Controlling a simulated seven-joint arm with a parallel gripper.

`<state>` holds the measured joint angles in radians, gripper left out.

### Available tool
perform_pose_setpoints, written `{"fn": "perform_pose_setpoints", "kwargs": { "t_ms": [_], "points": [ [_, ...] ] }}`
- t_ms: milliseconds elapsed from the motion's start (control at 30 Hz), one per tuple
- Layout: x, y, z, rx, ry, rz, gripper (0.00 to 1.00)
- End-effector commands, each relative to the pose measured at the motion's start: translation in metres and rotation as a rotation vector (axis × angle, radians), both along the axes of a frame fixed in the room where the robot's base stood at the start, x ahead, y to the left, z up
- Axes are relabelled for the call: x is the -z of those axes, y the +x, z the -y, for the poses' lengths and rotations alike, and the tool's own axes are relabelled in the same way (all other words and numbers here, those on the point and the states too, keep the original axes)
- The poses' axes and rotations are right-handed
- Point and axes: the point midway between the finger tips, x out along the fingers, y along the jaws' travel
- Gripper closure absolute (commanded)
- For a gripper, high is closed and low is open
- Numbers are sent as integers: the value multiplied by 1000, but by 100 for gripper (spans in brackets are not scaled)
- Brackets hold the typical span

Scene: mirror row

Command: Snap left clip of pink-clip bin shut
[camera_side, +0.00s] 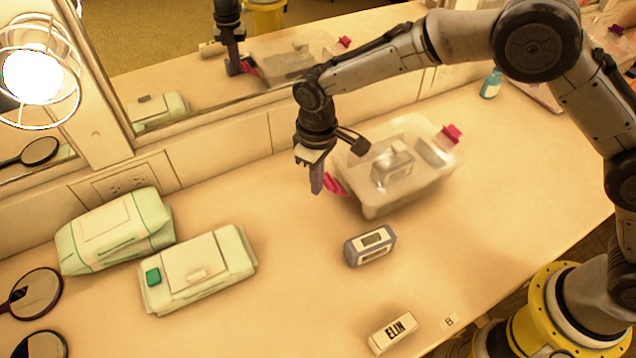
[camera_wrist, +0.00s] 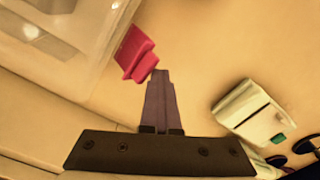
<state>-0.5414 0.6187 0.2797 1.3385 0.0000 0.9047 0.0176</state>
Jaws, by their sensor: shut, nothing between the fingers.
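The bin (camera_side: 390,205) is a clear plastic box with a lid and a grey handle, standing on the counter below the mirror. Its left pink clip (camera_side: 335,184) sticks outward from the bin's left end. Its right pink clip (camera_side: 449,134) stands up at the far right end. My gripper (camera_side: 316,188) is shut and empty, pointing down just left of the left clip. In the wrist view the left clip (camera_wrist: 135,53) lies right by the tips of the shut fingers (camera_wrist: 160,80), and I cannot tell whether they touch. The bin's corner (camera_wrist: 75,40) fills the upper left there.
Two pale green wipe packs (camera_side: 115,230) (camera_side: 198,270) lie to the left. A small purple-grey box (camera_side: 370,246) sits in front of the bin. An ELIN name block (camera_side: 393,333) is near the front edge. The mirror wall is close behind.

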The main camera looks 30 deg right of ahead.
Motion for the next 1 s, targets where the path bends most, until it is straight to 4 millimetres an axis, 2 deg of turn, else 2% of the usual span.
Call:
{"fn": "perform_pose_setpoints", "kwargs": {
  "t_ms": [1000],
  "points": [
    [-7,-1,33,1,-3,-3,100]
  ]
}}
